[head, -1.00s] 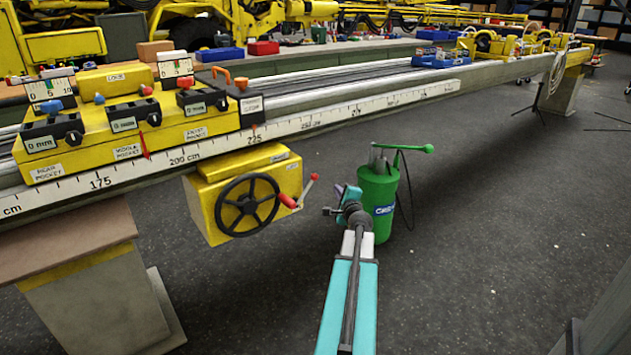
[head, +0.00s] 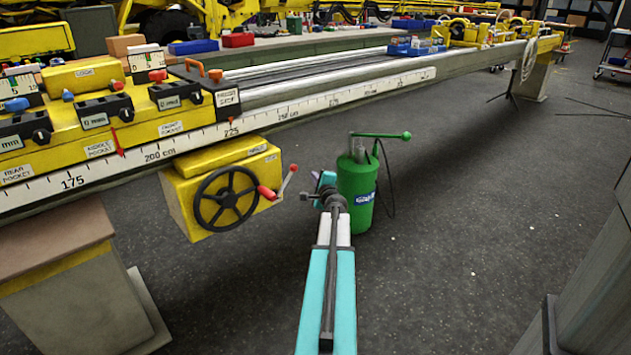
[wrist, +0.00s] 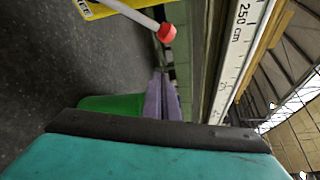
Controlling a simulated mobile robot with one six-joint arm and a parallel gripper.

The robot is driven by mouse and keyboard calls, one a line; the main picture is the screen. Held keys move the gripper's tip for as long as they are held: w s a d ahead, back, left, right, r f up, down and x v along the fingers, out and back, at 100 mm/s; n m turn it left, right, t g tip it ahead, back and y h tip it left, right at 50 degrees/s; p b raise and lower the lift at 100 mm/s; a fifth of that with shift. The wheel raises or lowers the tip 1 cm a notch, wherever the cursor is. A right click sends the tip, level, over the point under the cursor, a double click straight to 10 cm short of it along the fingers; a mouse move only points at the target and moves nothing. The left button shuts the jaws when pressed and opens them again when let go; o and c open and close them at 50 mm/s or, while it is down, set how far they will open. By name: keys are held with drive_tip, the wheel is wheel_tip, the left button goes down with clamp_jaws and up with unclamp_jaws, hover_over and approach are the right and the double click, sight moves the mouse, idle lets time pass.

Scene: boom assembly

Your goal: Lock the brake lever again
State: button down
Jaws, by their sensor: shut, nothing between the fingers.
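The brake lever is a grey rod with a red knob (head: 293,168). It sticks up and to the right from the right side of the yellow winch box (head: 182,205), beside the black handwheel (head: 226,198). In the wrist view its pale rod and red knob (wrist: 166,33) show at the top, by a partly visible yellow label. My gripper (head: 322,183) is just right of and slightly below the knob in the head view. Its purple fingers (wrist: 161,95) are shut and empty, apart from the knob. I cannot tell the exact gap in depth.
A green canister (head: 357,195) with a pump handle stands close behind and right of my gripper. The long beam with a cm scale (head: 290,117) runs above the box. A stone-like support (head: 75,290) stands at lower left.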

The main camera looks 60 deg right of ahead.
sight(286, 181)
drive_tip(key=w, duration=0.6)
drive_tip(key=shift+d+r, duration=0.2)
drive_tip(key=shift+d, duration=0.2)
idle(0.5)
